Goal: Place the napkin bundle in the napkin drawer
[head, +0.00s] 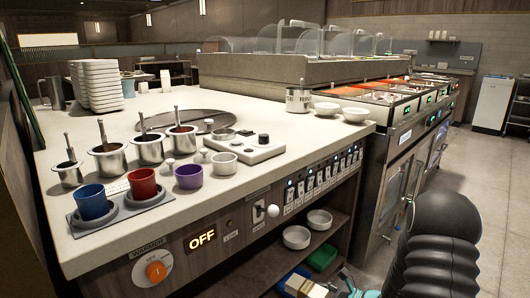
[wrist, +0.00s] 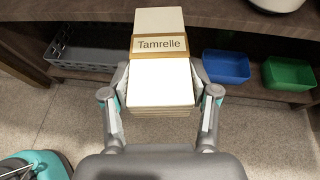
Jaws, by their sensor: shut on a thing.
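The napkin bundle is a white stack with a tan band reading "Tamrelle" (wrist: 160,75). In the wrist view my gripper (wrist: 160,92) is shut on it, one finger on each side. In the head view the bundle (head: 302,284) shows at the bottom edge, partly cut off, with my gripper (head: 325,288) beside it. The bundle is held in front of the counter's lower shelf, above the floor. I cannot pick out a napkin drawer for certain in either view.
A grey basket (wrist: 85,55), a blue bin (wrist: 226,67) and a green bin (wrist: 290,76) sit on the lower shelf. White bowls (head: 296,237) stand on the shelf above. The counter top (head: 300,135) holds cups, sauce wells and a control box. Floor (wrist: 270,130) is open below.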

